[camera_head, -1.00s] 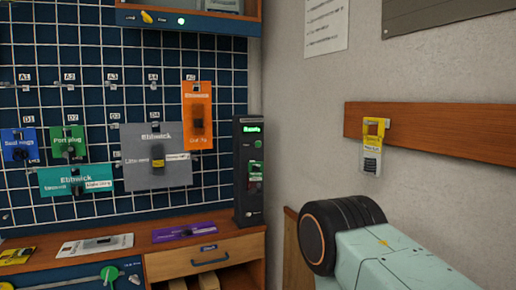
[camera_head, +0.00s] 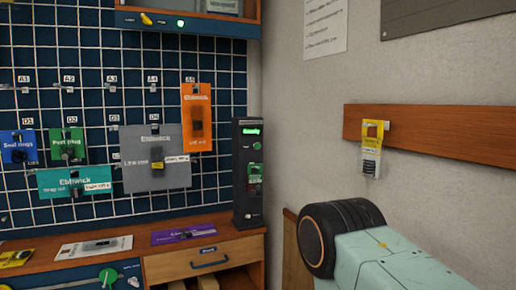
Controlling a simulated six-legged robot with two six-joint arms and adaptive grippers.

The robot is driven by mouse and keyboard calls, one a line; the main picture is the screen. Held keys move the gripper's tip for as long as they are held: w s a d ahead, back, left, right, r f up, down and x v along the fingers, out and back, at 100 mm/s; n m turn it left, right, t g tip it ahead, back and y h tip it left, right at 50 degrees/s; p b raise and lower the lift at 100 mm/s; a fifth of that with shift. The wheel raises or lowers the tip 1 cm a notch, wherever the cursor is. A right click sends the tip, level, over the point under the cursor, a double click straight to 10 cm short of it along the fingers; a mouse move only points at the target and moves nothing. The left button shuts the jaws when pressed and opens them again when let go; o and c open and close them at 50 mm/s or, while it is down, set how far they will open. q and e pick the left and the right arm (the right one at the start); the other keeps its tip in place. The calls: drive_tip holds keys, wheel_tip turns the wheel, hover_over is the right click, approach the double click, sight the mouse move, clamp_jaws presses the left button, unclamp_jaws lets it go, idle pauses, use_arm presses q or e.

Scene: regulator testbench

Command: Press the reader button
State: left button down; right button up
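The black upright reader (camera_head: 249,175) stands on the wooden bench at the right end of the wall grid. Its lit screen (camera_head: 251,130) near the top shows green text too small to read surely. A small round green button or light (camera_head: 257,146) is below the screen. A green label or card (camera_head: 255,175) shows on its front, and a small pale spot (camera_head: 250,215) is near its foot. Neither gripper is in view. A pale green arm link of mine with a black joint shows at the lower right, apart from the reader.
Orange (camera_head: 198,95), grey (camera_head: 140,180) and teal (camera_head: 60,178) cards hang on the grid left of the reader. A purple card (camera_head: 190,233) lies on the bench near its foot. A yellow-and-white tag (camera_head: 371,160) hangs on the wooden rail (camera_head: 450,137) at right.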

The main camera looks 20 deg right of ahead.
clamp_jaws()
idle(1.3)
